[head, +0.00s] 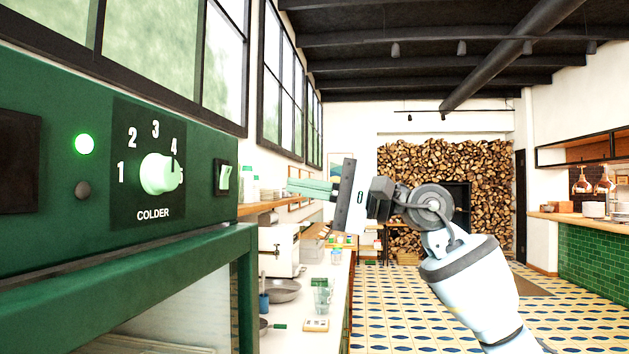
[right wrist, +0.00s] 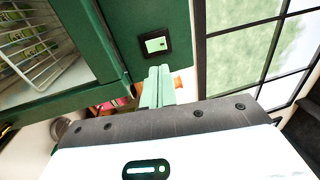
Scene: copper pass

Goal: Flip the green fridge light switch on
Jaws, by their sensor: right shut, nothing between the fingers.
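The green fridge (head: 70,235) fills the left of the head view. Its light switch (head: 223,178) is a pale green rocker in a black frame at the right end of the top panel. The switch also shows in the right wrist view (right wrist: 156,44), just beyond the fingertips. My right gripper (head: 291,186) is shut and empty, its pale green fingers pointing left towards the switch with a visible gap between. In the right wrist view the fingers (right wrist: 158,70) lie together. I cannot tell which way the rocker is tipped. My left gripper is not in view.
A white dial (head: 158,174) marked COLDER and a glowing green lamp (head: 85,144) sit left of the switch. A counter (head: 335,290) with a pan (head: 283,291) and a glass (head: 321,295) runs below my right gripper. Open tiled floor lies to the right.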

